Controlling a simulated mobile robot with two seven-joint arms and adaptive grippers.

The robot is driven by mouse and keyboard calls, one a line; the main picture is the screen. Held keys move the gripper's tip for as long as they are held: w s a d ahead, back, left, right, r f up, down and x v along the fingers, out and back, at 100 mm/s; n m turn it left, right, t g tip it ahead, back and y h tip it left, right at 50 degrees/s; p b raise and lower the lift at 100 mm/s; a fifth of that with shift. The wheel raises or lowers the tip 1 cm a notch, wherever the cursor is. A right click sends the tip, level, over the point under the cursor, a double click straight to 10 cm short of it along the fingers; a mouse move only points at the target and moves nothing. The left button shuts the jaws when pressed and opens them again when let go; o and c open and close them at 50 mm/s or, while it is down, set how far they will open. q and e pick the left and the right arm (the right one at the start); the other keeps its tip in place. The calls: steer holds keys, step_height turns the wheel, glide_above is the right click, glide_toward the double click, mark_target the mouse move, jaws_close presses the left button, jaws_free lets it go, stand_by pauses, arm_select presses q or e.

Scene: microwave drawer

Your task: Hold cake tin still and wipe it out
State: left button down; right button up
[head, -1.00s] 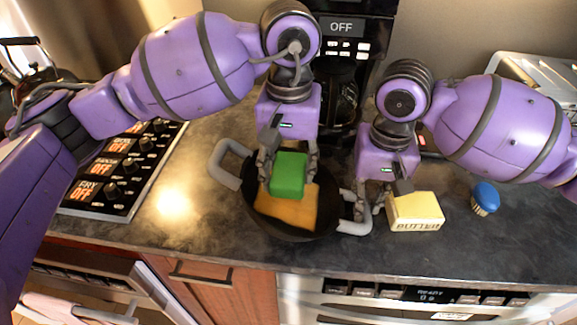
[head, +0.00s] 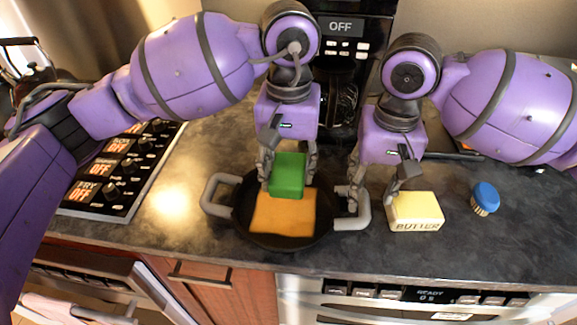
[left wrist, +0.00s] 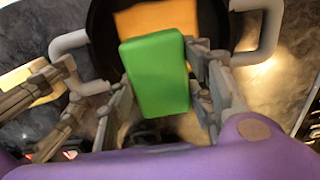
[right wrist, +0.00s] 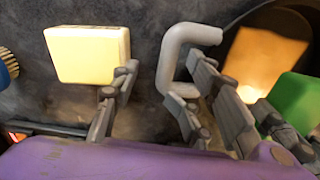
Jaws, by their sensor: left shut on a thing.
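The cake tin (head: 275,241) is a round black pan with two grey handles, standing on the counter. A flat orange patch (head: 283,212) lies on its floor; it also shows in the left wrist view (left wrist: 150,22). My left gripper (head: 288,185) points down into the tin and is shut on a green block, seemingly a sponge (left wrist: 158,75), above the patch's far edge. My right gripper (head: 380,195) is open, its fingers spread. The tin's right handle (right wrist: 180,55) is by its left finger in the head view; I cannot tell whether they touch.
A pale butter block (head: 415,207) sits just right of the tin, close to my right gripper's other finger. A blue-topped brush (head: 485,196) stands further right. A coffee maker (head: 345,70) stands behind, and a stove panel (head: 115,180) is at left.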

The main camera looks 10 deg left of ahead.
step_height(320, 180, down, 4)
steer(key=shift+s+r, duration=0.1)
steer(key=shift+s, duration=0.05)
step_height(320, 180, up, 9)
steer(key=shift+r, duration=0.1)
steer(key=a+r+m+g+y, duration=0.1)
steer(key=a+r+m+y, duration=0.1)
steer(key=a+r+y, duration=0.4)
step_height(320, 180, up, 8)
steer(key=r+m+y, duration=0.1)
steer(key=m+y, duration=0.2)
steer(key=y, duration=0.1)
glide_above(368, 203)
steer(key=w+a, duration=0.4)
steer(key=w+d+m+t+y, duration=0.1)
steer(key=w+d+m+t, duration=0.5)
steer(key=w+d+t, duration=0.5)
steer(key=shift+w+d+r+m, duration=0.2)
steer(key=shift+w+d+m, duration=0.2)
steer(key=shift+w, duration=1.25)
